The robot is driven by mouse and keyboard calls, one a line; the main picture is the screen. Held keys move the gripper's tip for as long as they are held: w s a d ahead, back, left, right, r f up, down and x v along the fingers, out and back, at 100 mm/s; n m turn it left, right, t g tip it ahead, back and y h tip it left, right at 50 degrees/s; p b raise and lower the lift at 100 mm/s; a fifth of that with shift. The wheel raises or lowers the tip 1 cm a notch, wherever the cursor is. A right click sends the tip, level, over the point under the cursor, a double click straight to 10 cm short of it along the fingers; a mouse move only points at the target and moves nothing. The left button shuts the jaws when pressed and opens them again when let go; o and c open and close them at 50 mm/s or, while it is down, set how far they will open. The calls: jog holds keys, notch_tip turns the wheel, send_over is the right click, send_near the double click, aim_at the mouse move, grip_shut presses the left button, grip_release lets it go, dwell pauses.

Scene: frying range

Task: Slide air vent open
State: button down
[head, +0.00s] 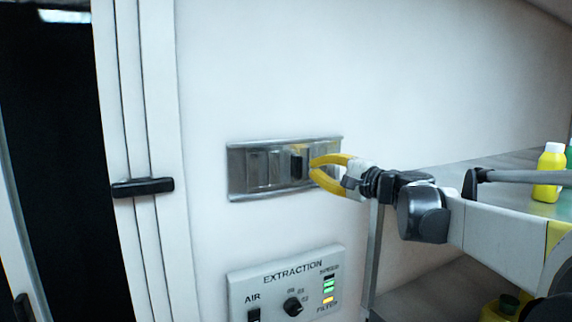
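The air vent (238,171) is a metallic rectangular plate with upright slats, set in the white wall in the middle of the head view. A dark upright tab or slot (296,166) shows right of its middle; I cannot tell which. My gripper (312,168) has two curved yellow fingers and comes in from the right in front of the vent's right end. Its fingertips are apart with nothing seen between them, just right of the dark part. I cannot tell whether they touch the vent. The fingers hide part of the vent's right end.
An extraction panel (270,284) with switch, knob and lights is below the vent. A door or window frame (150,120) with a black handle (143,187) stands at left. A yellow bottle (549,174) stands on a counter at right. The wall above the vent is clear.

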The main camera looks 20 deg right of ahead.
aim_at(301, 170)
jog(key=shift+s+a, duration=0.2)
jog(key=shift+a, duration=2.25)
jog(key=shift+w+d, duration=0.15)
jog(key=shift+d, duration=0.1)
